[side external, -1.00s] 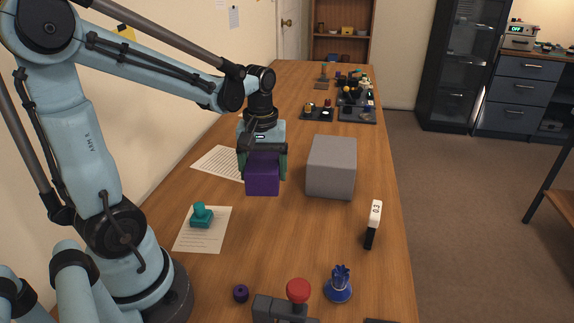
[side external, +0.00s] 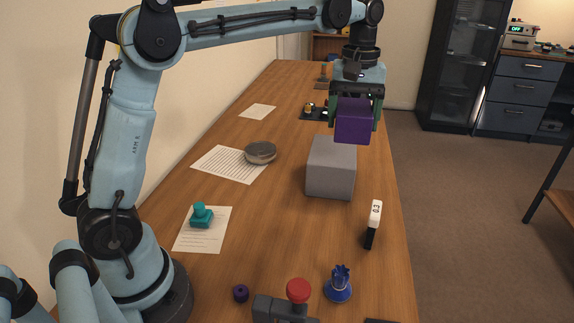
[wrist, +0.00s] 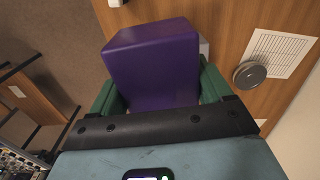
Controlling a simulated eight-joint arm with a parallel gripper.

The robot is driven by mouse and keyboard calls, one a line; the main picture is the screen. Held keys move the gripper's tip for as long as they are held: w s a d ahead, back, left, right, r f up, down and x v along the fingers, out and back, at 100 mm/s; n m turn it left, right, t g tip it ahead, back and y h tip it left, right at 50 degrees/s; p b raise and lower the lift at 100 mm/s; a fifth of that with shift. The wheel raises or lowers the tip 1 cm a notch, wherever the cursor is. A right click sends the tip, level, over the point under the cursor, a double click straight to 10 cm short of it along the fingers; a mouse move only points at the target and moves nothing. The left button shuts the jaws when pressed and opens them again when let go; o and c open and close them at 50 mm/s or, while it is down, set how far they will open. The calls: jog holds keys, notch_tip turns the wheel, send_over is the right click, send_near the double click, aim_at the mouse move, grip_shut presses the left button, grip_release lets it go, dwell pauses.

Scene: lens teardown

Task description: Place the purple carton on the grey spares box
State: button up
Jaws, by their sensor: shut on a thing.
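The purple carton (side external: 353,122) is held up in the air between the green fingers of my gripper (side external: 354,108). It hangs above the back part of the grey spares box (side external: 331,172), which stands on the wooden table. In the side external view the carton overlaps the box's top right edge; I cannot tell the exact gap. In the wrist view the purple carton (wrist: 155,62) fills the space between the fingers of my gripper (wrist: 157,95) and hides most of the grey box; only a pale grey sliver shows beside it.
A round grey-brown disc (side external: 260,152) lies on a lined sheet (side external: 228,166) to the left. The table's right edge is close to the box.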

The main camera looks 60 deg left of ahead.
jog(key=shift+w+d+r, duration=0.3)
jog(key=shift+w+d, duration=0.1)
jog(key=shift+w, duration=0.2)
send_over(333, 149)
notch_tip(333, 149, down, 7)
jog(key=shift+d+r, duration=0.1)
jog(key=shift+d, duration=0.05)
jog(key=shift+f, duration=2.05)
jog(key=shift+f, duration=0.1)
jog(key=o, duration=1.1)
jog(key=shift+c, duration=0.2)
